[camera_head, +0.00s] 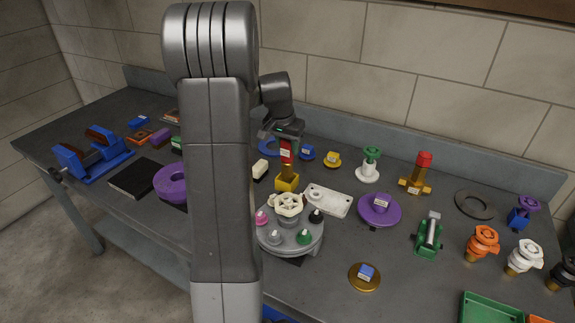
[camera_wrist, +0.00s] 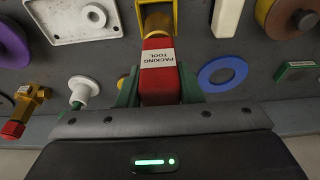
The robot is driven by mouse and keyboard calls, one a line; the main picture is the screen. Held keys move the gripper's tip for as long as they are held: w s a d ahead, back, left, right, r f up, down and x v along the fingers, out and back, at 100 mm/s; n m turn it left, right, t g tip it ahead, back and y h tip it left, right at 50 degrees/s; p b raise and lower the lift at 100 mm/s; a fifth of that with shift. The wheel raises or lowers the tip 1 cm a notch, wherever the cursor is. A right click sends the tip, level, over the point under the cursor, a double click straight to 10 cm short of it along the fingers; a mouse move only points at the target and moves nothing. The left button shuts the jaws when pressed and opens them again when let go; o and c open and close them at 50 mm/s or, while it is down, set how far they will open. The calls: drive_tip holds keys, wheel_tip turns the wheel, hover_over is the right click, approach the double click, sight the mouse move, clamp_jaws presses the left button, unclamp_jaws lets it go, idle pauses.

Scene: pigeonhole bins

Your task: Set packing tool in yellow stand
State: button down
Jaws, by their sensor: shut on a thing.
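The packing tool has a red handle with a white "PACKING TOOL" label and a brass lower part; it is upright in the head view (camera_head: 286,158). The wrist view shows its red handle (camera_wrist: 158,82) and brass end (camera_wrist: 158,22). My gripper (camera_head: 288,146) is shut on the red handle, its green fingers at either side in the wrist view (camera_wrist: 159,90). The yellow stand (camera_head: 287,184) is directly below the tool, and its yellow walls surround the brass end in the wrist view (camera_wrist: 141,14). I cannot tell whether the tool rests on the stand's bottom.
A white plate (camera_head: 329,200) lies right of the stand, and a white-and-black block (camera_head: 260,168) stands left. A round grey carousel (camera_head: 290,243) with coloured knobs is in front. A blue ring (camera_wrist: 222,74) lies nearby. My arm hides part of the bench.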

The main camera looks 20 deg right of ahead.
sight(287, 156)
drive_tip(key=shift+f, duration=2.8)
drive_tip(key=c, duration=1)
unclamp_jaws()
drive_tip(key=shift+r, duration=0.1)
drive_tip(key=shift+r, duration=0.1)
drive_tip(key=shift+r, duration=0.55)
drive_tip(key=v, duration=1.1)
drive_tip(key=shift+s+a+b, duration=0.15)
drive_tip(key=shift+b, duration=0.2)
